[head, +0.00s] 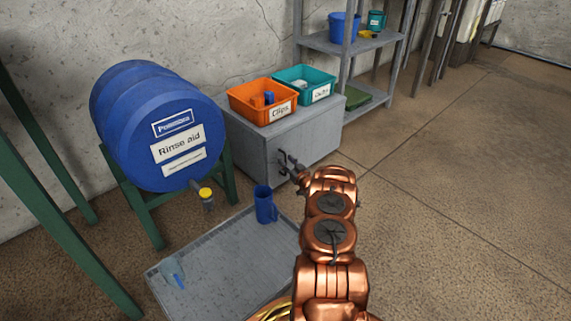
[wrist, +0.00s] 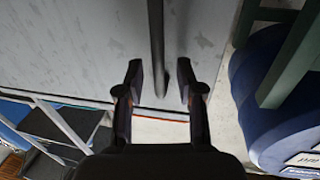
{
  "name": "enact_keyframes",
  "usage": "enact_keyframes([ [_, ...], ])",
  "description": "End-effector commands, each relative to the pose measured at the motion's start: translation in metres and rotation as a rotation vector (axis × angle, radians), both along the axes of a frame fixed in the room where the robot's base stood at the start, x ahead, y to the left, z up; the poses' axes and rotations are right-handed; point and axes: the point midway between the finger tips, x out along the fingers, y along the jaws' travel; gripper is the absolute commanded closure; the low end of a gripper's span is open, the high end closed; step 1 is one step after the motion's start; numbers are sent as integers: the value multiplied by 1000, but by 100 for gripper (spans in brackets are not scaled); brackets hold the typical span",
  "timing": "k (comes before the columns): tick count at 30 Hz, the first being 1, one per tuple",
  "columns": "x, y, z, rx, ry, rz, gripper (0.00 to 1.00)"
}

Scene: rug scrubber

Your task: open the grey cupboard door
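The grey cupboard (head: 258,155) stands on the floor against the wall in the head view, and its door looks shut. In the wrist view the door's grey face (wrist: 70,45) fills the upper part, with a dark bar handle (wrist: 156,45) running down it. My gripper (wrist: 160,82) is open, one finger on each side of the bar, with a gap visible on both sides. I cannot tell how deep the bar lies between the fingers. In the head view my gripper (head: 287,162) is at the cupboard front and hides the handle there.
An orange bin (head: 246,107) and a teal bin (head: 291,86) sit on the cupboard. A blue barrel (head: 135,120) on a green stand is to its left. A blue jug (head: 265,208) stands on a grey grate (head: 215,270) in front. Floor to the right is clear.

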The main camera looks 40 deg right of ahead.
Motion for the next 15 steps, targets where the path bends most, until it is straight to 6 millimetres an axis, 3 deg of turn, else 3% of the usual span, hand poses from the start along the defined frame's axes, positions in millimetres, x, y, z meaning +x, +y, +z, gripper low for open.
enact_keyframes([
  [6, 12, -4, 1, -2, -4, -1, 63],
  [15, 14, -4, 1, 1, -2, -2, 64],
])
